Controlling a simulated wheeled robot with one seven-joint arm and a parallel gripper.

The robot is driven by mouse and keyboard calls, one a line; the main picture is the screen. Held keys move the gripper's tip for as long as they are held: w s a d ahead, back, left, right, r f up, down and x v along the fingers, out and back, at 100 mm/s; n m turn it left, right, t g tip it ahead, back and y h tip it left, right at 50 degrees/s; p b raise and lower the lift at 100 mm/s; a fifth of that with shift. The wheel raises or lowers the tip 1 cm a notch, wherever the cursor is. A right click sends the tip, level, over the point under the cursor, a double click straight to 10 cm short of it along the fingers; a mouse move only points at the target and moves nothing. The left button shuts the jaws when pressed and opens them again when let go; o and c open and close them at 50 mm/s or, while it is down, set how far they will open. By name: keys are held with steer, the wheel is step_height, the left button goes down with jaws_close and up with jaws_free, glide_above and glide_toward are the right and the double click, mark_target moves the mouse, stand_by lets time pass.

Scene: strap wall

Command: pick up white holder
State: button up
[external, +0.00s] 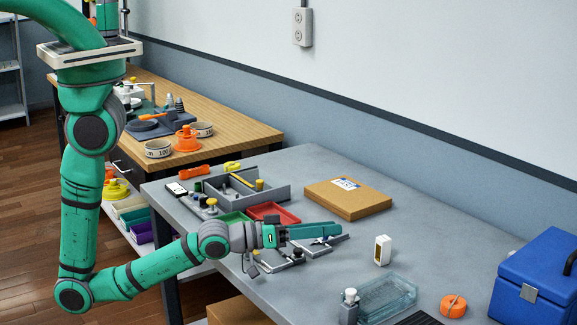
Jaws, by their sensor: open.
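The white holder (377,251) is a small upright white block with a tan opening in its face. It stands on the grey table (440,235), right of the middle. My gripper (325,235) is open and reaches in from the left over the table. It is to the left of the holder, apart from it, with a gap between the fingertips and the holder. Nothing shows between the fingers, though their inner sides are hard to see.
A cardboard box (347,199) lies behind the holder. In front are a clear tray (386,300), a small bottle (349,306) and an orange round item (453,306). A blue toolbox (540,280) stands at right. Metal tools (290,258) lie below my gripper.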

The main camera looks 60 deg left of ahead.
mark_target(378, 247)
steer(key=w+d+f+y, duration=0.1)
steer(key=w+d+f+g+y, duration=0.1)
steer(key=w+d+f+m, duration=0.1)
steer(key=d, duration=0.1)
steer(key=shift+w+d+g+y, duration=0.1)
steer(key=shift+w+g+y, duration=0.05)
steer(key=shift+g+y, duration=0.25)
steer(key=shift+w+d+f+g+y, duration=0.15)
steer(key=shift+w+g+y, duration=0.1)
steer(key=shift+y, duration=0.3)
steer(key=shift+w+d+f+g+y, duration=0.1)
steer(key=shift+w+g+y, duration=0.1)
steer(key=shift+y, duration=0.35)
steer(key=shift+a+y, duration=0.1)
steer(key=shift+y, duration=0.5)
steer(key=shift+a+x, duration=0.2)
steer(key=shift+x, duration=5.25)
steer(key=shift+f, duration=0.15)
jaws_close()
